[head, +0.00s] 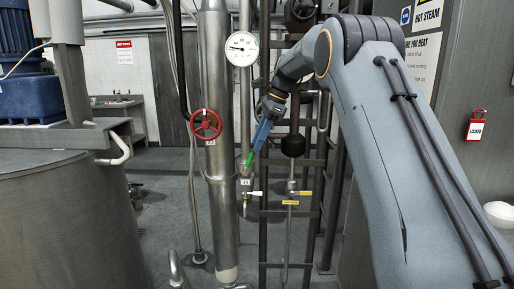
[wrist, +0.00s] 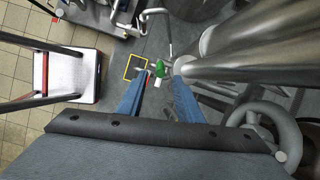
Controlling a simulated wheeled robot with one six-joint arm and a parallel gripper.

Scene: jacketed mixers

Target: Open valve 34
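My gripper (head: 254,150) reaches down from the upper right beside the upright pipes. In the wrist view, its two blue fingers (wrist: 160,84) are apart, with a gap between them. A small green part (head: 249,159) shows at the fingertips in the head view. In the wrist view the green part (wrist: 160,71) appears at the far end of the gap, and whether it is touched cannot be told. A small white tag (head: 245,182) hangs just below, its number too small to read. A red handwheel (head: 206,125) with a tag under it is left of my gripper.
A thick steel pipe (head: 218,80) stands left of my gripper, with a round gauge (head: 241,48) above. White and yellow-handled fittings (head: 291,193) sit lower right by a dark rack. A large steel tank (head: 70,220) fills the left. A white-topped cart (wrist: 73,76) shows in the wrist view.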

